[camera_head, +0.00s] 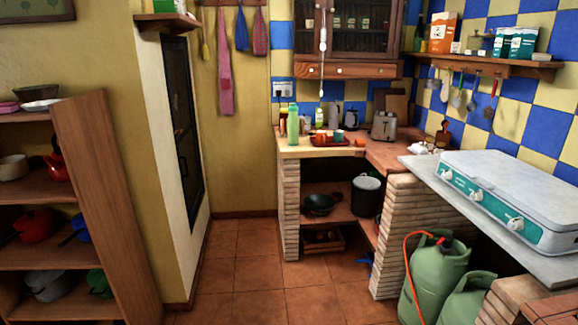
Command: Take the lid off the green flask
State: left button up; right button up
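The green flask (293,126) stands upright near the front left corner of the brick counter (318,151) in the middle of the view. It is tall and light green, with a narrower top (292,107) that looks like its lid, in place on the flask. Small details of the lid are too small to tell. Neither of my grippers is in view.
A red tray (330,142) with cups, a toaster (384,126) and other kitchen items stand on the counter right of the flask. A gas stove (510,195) and green gas bottles (434,273) are at right, wooden shelves (100,190) at left. The tiled floor (240,262) between is clear.

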aim_at(293, 107)
jog(key=i, duration=2.7)
